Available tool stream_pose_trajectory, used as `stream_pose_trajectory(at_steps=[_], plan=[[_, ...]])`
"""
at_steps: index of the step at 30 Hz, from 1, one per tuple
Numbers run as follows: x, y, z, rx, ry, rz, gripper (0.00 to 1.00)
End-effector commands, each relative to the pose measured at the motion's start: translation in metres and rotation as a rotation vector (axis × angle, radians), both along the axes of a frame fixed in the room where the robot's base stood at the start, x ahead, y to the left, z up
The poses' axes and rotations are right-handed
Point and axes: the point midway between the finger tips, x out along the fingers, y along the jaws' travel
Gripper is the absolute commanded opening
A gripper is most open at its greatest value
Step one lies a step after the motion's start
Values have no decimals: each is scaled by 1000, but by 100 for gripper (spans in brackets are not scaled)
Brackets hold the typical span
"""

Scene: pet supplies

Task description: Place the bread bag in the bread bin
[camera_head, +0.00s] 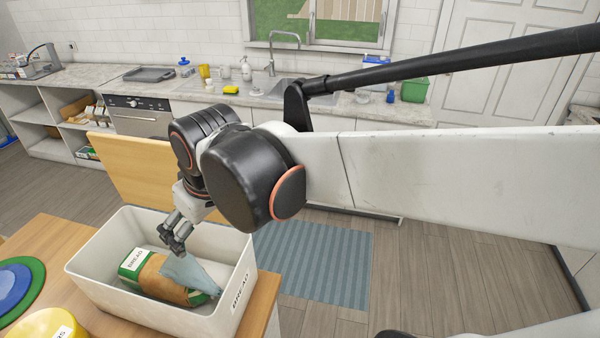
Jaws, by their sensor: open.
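The bread bag (165,283) is a brown and green pack with a white "BREAD" label and a pale blue end. It lies inside the bread bin (95,254), a white open box marked "BREAD" on the table at the lower left. My gripper (176,249) points down over the bin's inside, just above the bag. It is open. The fingers are close to the bag's pale end, and I cannot tell whether they touch it. My wrist and arm cross the picture from the right.
The wooden table (50,235) also holds a yellow lidded container (45,325) and blue and green round pieces (15,287) at the left. A wooden board (135,165) stands upright behind the bin. A blue striped mat (312,265) lies on open floor. A counter (215,88) runs along the back.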

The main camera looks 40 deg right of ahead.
Motion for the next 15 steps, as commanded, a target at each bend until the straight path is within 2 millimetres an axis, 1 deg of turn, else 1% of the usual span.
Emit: stream_pose_trajectory(at_steps=[1,6,10,15], plan=[[-11,-5,0,7,-23,-23,96],[-40,-18,0,33,-103,-95,96],[-56,-25,-4,51,-155,-140,96],[-68,-31,-7,65,-198,-176,96]])
